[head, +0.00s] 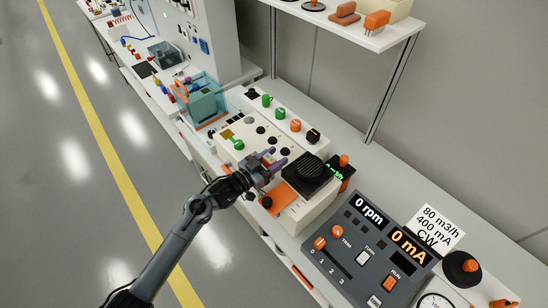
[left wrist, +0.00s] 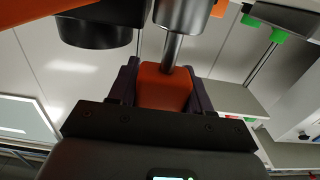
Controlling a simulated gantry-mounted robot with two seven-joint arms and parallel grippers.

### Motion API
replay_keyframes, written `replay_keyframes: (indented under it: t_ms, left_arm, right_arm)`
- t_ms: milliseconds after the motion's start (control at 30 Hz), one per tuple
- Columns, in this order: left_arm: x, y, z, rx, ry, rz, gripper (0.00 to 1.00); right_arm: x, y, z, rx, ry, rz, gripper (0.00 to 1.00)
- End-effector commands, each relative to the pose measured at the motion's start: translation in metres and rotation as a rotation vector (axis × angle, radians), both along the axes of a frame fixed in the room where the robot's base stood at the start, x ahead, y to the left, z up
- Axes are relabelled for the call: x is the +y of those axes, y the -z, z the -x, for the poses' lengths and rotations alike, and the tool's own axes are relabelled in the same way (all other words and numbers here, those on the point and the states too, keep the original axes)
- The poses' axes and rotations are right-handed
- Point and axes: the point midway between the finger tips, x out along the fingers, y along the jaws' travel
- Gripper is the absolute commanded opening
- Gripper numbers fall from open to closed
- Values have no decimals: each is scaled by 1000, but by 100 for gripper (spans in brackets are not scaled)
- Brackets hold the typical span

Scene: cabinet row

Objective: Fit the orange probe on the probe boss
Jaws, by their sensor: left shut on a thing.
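My left gripper (head: 272,158) reaches over the bench in the head view, at the cream housing with the black ribbed top. In the left wrist view its purple fingers (left wrist: 164,86) are shut on an orange block (left wrist: 165,92), which I take to be the orange probe. A metal shaft (left wrist: 177,45) meets the block's top and leads up to a wider grey cylinder (left wrist: 182,12). I cannot tell whether the shaft is part of the probe, or whether the cylinder is the probe boss. The held block is not clear in the head view. My right gripper is not in view.
The black ribbed top (head: 307,172) and an orange plate (head: 285,199) are close beside the gripper. A cream panel with coloured knobs (head: 268,136) stands behind. A dark control console (head: 362,250) is at the right, and a shelf (head: 345,27) overhangs the back.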

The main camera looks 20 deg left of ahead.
Motion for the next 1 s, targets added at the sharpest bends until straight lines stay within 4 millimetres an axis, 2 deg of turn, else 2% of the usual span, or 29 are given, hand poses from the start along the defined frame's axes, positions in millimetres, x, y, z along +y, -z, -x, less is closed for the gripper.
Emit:
replay_keyframes:
  t_ms: [1000]
  left_arm:
    - [0, 26, 0, -1, 0, 0, 18]
  right_arm:
    - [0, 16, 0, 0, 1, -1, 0]
